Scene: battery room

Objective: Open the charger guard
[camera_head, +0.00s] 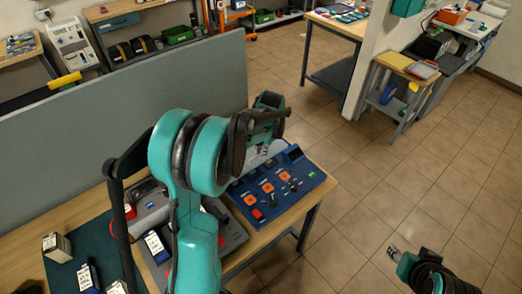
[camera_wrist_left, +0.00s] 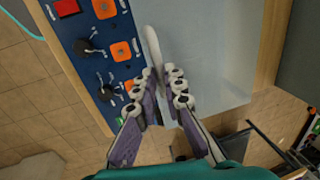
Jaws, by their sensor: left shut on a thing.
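The blue charger panel (camera_head: 275,187) with orange squares, black knobs and a red button lies on the wooden bench. A pale guard sheet (camera_head: 262,156) shows behind it, partly hidden by my left gripper (camera_head: 264,138). In the left wrist view, the blue panel (camera_wrist_left: 82,42) is at the left and a pale sheet (camera_wrist_left: 205,55) lies beside it. My left gripper (camera_wrist_left: 165,82) is shut on a narrow white bar (camera_wrist_left: 153,48), apparently the guard's edge or handle. My right gripper (camera_head: 394,251) hangs over the floor, away from the bench; its jaws are too small to judge.
A grey divider (camera_head: 120,90) stands along the bench's back. A grey device (camera_head: 228,238) is partly hidden by my left arm. Open tiled floor (camera_head: 400,190) is to the right.

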